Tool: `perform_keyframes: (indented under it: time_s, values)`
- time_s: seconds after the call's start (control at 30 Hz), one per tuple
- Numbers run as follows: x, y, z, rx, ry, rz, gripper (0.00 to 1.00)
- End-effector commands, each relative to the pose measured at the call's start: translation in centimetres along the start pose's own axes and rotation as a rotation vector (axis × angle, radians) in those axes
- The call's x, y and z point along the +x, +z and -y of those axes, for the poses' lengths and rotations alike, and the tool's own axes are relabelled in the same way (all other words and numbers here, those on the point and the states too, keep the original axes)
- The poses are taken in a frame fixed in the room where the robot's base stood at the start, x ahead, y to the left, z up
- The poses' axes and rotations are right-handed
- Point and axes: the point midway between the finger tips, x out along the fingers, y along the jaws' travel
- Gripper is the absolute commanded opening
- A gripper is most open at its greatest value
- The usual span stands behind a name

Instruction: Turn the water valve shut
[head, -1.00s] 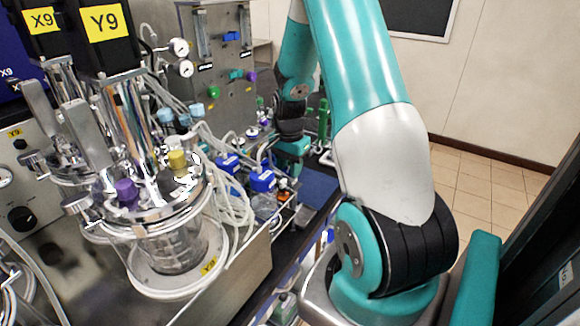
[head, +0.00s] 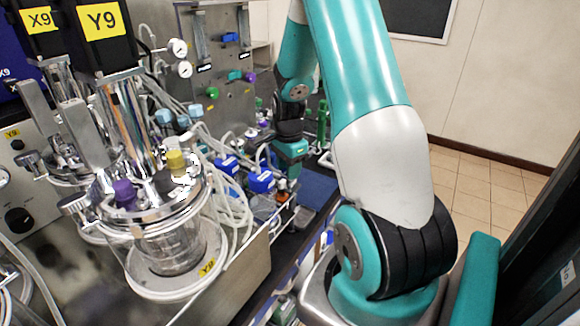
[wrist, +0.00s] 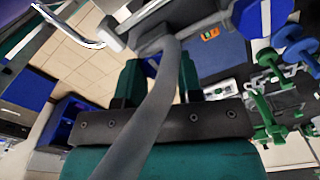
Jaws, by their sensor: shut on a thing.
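Green taps (wrist: 265,112) and blue taps (wrist: 270,66) stand to the right in the wrist view. In the head view a glass vessel (head: 172,248), blue-topped pumps (head: 262,181) and looped tubing (head: 232,215) crowd the left. Tiled floor (head: 480,185) lies open at right.

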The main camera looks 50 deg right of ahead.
Motion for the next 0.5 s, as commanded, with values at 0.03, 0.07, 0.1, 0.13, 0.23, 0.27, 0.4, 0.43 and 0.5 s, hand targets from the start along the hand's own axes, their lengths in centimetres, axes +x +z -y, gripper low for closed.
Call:
perform_keyframes:
  time_s: [0.03, 0.07, 0.1, 0.13, 0.23, 0.27, 0.4, 0.43, 0.5]
  values:
    - [-0.19, 0.04, 0.22, 0.0, -0.008, 0.0, 0.1]
    - [-0.19, 0.04, 0.23, -0.001, -0.008, 0.0, 0.1]
    - [-0.19, 0.04, 0.23, -0.001, -0.008, 0.0, 0.1]
    - [-0.19, 0.04, 0.23, -0.001, -0.008, 0.0, 0.1]
    - [-0.18, 0.04, 0.22, -0.001, -0.007, 0.0, 0.49]
    - [-0.17, 0.04, 0.2, -0.001, -0.007, 0.0, 0.56]
    - [-0.11, 0.0, 0.13, 0.0, -0.004, 0.0, 0.59]
    - [-0.1, 0.0, 0.12, 0.0, -0.004, 0.0, 0.59]
    - [-0.08, -0.01, 0.1, 0.0, -0.003, 0.0, 0.59]
